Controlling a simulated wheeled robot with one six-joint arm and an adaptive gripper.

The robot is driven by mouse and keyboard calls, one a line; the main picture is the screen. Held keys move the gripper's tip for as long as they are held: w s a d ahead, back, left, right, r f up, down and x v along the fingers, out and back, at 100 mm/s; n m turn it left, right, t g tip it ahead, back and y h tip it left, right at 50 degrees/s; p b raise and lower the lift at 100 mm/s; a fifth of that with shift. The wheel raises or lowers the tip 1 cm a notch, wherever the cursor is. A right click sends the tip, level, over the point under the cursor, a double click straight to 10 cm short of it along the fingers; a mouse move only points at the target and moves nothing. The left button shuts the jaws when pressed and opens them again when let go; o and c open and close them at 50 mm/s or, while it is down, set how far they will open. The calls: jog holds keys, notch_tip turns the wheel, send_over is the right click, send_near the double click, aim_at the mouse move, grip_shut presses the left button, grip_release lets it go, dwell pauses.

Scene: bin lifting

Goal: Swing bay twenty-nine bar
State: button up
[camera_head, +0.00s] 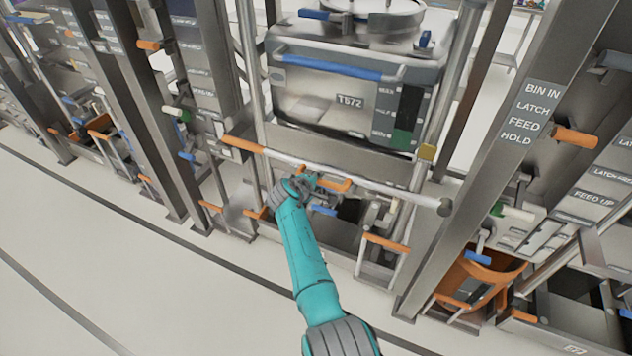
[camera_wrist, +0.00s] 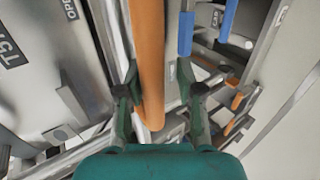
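A long pale bar (camera_head: 350,179) with an orange grip (camera_head: 243,145) at its left end crosses in front of a grey bin marked T57Z (camera_head: 345,95). My gripper (camera_head: 305,184) is just below this bar, beside a short orange handle (camera_head: 335,184). In the wrist view my gripper (camera_wrist: 160,90) is open, with a thick orange bar (camera_wrist: 149,60) between its fingers. The left finger is close to it and the right finger stands apart. I cannot tell whether this is the long bar's grip or the short handle. No bay number twenty-nine is readable.
A post (camera_head: 505,150) labelled BIN IN, LATCH, FEED, HOLD stands right of the bin. A blue handle (camera_head: 330,67) crosses the bin front; another blue bar (camera_wrist: 228,20) is right of my gripper. An orange bin (camera_head: 480,280) sits lower right. The pale floor (camera_head: 110,250) is clear.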

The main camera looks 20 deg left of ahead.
jog(key=v, duration=1.2)
dwell(0.9)
